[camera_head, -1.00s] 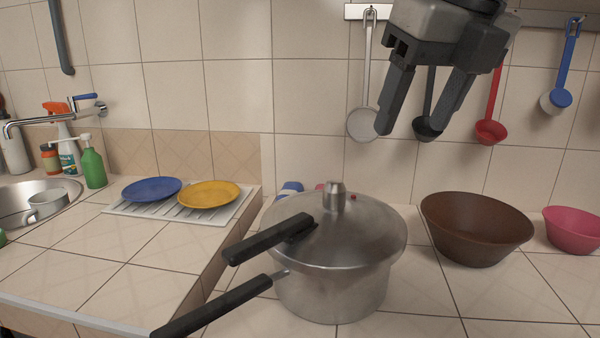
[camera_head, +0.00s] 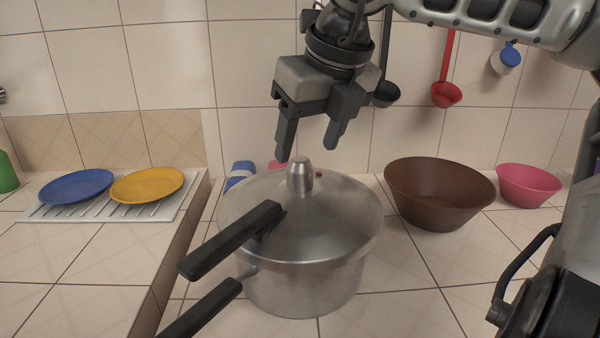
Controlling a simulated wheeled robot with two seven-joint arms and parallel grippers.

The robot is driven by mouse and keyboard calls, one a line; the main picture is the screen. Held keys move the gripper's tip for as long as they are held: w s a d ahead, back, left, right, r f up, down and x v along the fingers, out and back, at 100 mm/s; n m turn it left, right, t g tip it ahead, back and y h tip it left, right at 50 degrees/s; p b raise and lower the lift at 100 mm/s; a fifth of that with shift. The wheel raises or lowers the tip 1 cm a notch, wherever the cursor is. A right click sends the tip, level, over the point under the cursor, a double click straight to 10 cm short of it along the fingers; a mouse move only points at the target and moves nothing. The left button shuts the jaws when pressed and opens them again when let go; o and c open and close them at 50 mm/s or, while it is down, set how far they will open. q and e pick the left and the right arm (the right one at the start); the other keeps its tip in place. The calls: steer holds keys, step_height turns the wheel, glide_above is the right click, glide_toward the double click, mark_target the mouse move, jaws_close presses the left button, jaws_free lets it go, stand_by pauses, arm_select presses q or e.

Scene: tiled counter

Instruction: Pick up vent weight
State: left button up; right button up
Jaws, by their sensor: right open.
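The vent weight (camera_head: 300,176) is a small silver metal cylinder standing upright on top of the pressure cooker lid (camera_head: 335,218). The steel cooker (camera_head: 305,290) stands on the tiled counter, its black handles (camera_head: 228,243) pointing toward the lower left. My right gripper (camera_head: 308,152) points down just above and slightly behind or over the vent weight, with its two fingers apart and nothing between them. I cannot tell the exact gap in depth between the fingertips and the weight. My left gripper is not in view.
A brown bowl (camera_head: 440,196) and a pink bowl (camera_head: 528,186) stand right of the cooker. Blue (camera_head: 76,187) and yellow plates (camera_head: 147,185) lie on a white rack at left. Ladles hang on the wall behind. Small blue and pink items sit behind the cooker.

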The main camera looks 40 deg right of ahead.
mark_target(302, 160)
steer(key=x, duration=0.5)
steer(key=shift+s+a, duration=0.1)
steer(key=c, duration=1.1)
steer(key=shift+r, duration=0.15)
